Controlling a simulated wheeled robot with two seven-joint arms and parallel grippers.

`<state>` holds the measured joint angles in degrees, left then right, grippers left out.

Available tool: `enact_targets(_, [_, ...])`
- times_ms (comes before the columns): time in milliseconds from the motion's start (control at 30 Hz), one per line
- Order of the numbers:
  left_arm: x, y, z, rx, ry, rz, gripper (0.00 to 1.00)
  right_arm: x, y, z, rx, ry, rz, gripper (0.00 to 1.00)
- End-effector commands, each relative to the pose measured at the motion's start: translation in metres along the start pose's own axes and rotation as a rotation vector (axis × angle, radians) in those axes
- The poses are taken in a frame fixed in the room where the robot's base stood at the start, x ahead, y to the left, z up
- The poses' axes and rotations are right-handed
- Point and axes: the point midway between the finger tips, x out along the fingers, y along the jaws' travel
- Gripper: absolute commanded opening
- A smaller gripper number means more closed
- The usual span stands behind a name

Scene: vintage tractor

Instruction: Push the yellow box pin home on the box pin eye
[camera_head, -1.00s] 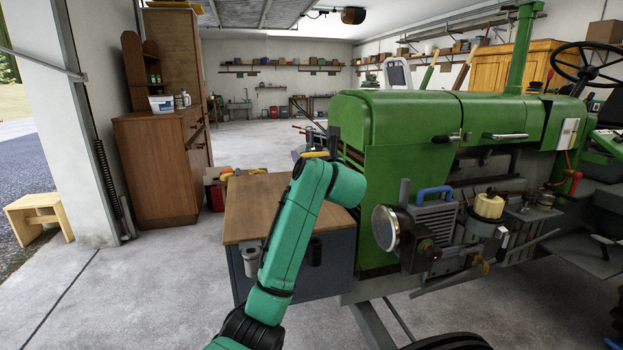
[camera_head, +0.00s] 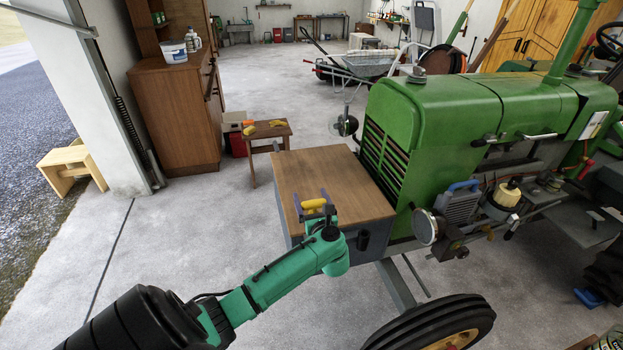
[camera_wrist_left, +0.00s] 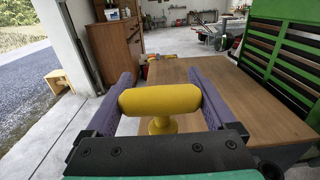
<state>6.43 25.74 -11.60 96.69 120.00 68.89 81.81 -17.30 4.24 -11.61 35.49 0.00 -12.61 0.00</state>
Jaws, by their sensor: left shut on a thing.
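The yellow box pin (camera_head: 314,204) has a thick round crossbar and a short stem under it. My left gripper (camera_head: 315,197) is shut on the crossbar, which spans between its two purple fingers. In the left wrist view the pin (camera_wrist_left: 160,100) fills the gap between the fingers (camera_wrist_left: 160,92), with its stem pointing down. The gripper is at the near edge of the wooden-topped box (camera_head: 330,172) at the tractor's front. I cannot make out the box pin eye; my arm and gripper cover part of the box's near side. My right gripper is out of view.
The green tractor (camera_head: 450,115) stands right of the box, its front wheel (camera_head: 440,325) near my arm. A small wooden stool (camera_head: 266,132) with yellow things on it is behind the box. A brown cabinet (camera_head: 175,115) stands back left.

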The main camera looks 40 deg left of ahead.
Motion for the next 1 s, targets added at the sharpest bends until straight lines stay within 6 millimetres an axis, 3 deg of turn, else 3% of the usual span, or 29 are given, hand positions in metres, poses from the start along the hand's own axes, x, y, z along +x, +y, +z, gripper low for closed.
enact_targets(267, [0.000, -0.001, -0.001, -0.003, 0.001, 0.000, 0.22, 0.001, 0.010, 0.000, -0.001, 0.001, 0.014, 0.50])
enact_targets(700, [0.001, -0.001, -0.048, -0.001, 0.001, -0.001, 0.22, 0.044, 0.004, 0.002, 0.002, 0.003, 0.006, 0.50])
enact_targets(1000, [0.001, -0.001, -0.050, 0.000, -0.001, 0.000, 0.22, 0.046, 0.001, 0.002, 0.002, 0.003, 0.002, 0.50])
